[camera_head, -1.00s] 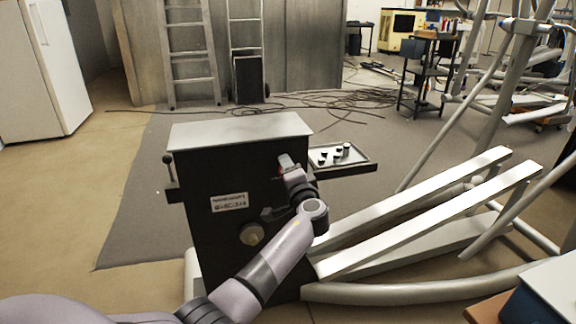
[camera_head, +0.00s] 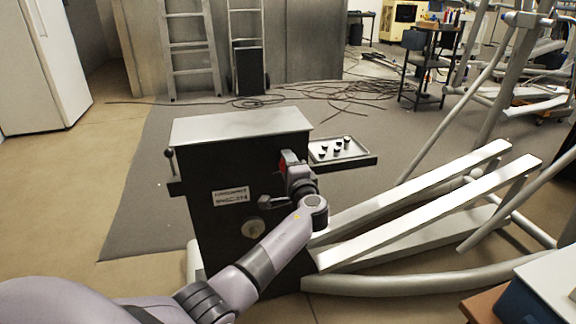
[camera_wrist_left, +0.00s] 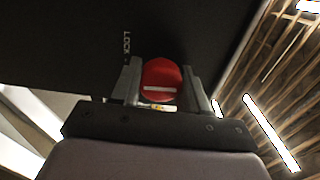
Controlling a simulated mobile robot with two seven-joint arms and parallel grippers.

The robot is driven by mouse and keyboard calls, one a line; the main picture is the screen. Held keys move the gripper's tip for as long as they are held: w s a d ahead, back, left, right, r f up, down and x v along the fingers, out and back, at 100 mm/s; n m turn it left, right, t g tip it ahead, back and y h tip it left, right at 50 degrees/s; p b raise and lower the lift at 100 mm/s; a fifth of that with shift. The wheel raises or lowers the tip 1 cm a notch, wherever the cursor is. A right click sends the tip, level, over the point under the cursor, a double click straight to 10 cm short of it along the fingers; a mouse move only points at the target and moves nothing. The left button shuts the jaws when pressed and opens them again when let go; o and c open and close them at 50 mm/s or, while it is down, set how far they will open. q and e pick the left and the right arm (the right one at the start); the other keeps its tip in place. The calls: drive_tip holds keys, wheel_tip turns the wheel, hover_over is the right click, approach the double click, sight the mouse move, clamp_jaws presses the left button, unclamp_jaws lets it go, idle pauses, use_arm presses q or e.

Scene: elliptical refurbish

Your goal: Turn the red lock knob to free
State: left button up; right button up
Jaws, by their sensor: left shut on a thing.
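The red lock knob (camera_wrist_left: 161,80) is on the dark face of the black cabinet (camera_head: 222,220). In the left wrist view it is round, with a white bar lying nearly level across it. The word LOCK is printed beside it at the upper left. My left gripper (camera_wrist_left: 165,84) has one finger on each side of the knob and is shut on it. In the head view a bit of red (camera_head: 283,167) shows at my left gripper (camera_head: 287,163), which hides most of the knob. My right gripper is not in view.
A tray (camera_head: 368,160) with several small dark parts juts from the cabinet's right side. A side handle (camera_head: 169,160) stands at its left. White elliptical rails (camera_head: 430,205) lie close on the right. Cables (camera_head: 330,92) lie on the floor behind.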

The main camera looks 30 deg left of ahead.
use_arm(q)
drive_tip(key=shift+w+d, duration=0.15)
drive_tip(key=shift+d, duration=0.1)
drive_tip(key=o, duration=1)
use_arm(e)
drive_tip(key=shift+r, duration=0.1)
use_arm(q)
drive_tip(key=shift+s+d, duration=0.15)
drive_tip(key=shift+s, duration=0.1)
drive_tip(key=p+v, duration=0.2)
drive_tip(key=v, duration=0.4)
drive_tip(key=shift+s+d, duration=0.15)
drive_tip(key=shift+d, duration=0.1)
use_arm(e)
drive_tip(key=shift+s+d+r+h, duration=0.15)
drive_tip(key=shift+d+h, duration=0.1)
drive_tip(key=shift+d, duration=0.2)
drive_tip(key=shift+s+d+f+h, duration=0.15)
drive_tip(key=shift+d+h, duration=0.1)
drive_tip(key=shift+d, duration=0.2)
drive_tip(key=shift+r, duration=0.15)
